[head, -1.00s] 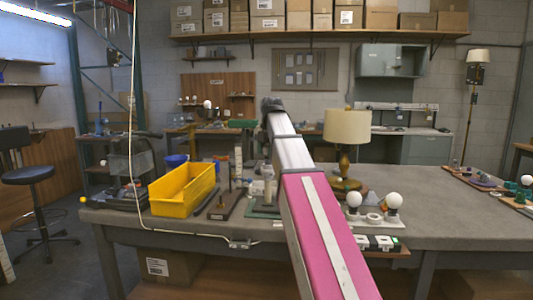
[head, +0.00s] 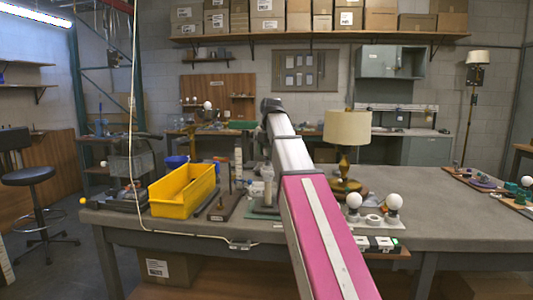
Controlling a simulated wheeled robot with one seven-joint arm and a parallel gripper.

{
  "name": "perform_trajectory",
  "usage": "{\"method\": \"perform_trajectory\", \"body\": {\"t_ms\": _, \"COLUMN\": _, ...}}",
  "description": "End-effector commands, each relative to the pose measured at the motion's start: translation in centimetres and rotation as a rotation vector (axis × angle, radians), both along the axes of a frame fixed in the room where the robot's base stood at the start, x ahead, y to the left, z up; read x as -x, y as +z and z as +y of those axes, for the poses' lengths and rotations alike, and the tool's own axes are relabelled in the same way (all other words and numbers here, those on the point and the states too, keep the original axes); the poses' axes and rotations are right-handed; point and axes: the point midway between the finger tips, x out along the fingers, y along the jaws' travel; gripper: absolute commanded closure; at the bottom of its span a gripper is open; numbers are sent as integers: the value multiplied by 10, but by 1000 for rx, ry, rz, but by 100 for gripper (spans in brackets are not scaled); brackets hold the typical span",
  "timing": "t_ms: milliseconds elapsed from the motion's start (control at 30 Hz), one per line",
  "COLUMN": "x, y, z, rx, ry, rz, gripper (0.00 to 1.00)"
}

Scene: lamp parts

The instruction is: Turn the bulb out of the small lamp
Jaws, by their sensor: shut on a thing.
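My arm rises from the bottom middle of the head view to a dark joint near the back of the workbench. A table lamp with a cream shade (head: 347,127) and brass body stands right of my arm. Two round white bulbs, one left (head: 353,200) and one right (head: 394,202), stand upright on a pale holder at the front.
A yellow open bin (head: 184,192) stands on the left of the grey workbench (head: 450,220). A dark wooden base (head: 225,205) with a thin post is beside it. Small parts lie on boards at the far right. The bench's right middle is mostly clear.

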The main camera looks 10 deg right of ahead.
Motion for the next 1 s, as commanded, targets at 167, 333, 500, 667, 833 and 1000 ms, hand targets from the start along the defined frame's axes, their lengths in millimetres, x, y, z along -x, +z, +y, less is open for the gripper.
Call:
{"method": "perform_trajectory", "body": {"t_ms": 167, "x": 0, "y": 0, "z": 0, "rx": 0, "ry": 0, "rz": 0, "gripper": 74}}
{"method": "perform_trajectory", "body": {"t_ms": 333, "x": 0, "y": 5, "z": 0, "rx": 0, "ry": 0, "rz": 0, "gripper": 74}}
{"method": "perform_trajectory", "body": {"t_ms": 500, "x": 0, "y": 15, "z": 0, "rx": -1, "ry": 0, "rz": -1, "gripper": 74}}
{"method": "perform_trajectory", "body": {"t_ms": 667, "x": 0, "y": 24, "z": 0, "rx": 0, "ry": 0, "rz": -1, "gripper": 74}}
{"method": "perform_trajectory", "body": {"t_ms": 833, "x": 0, "y": 31, "z": 0, "rx": 0, "ry": 0, "rz": 0, "gripper": 74}}
{"method": "perform_trajectory", "body": {"t_ms": 1000, "x": 1, "y": 31, "z": 0, "rx": 0, "ry": 0, "rz": 0, "gripper": 74}}
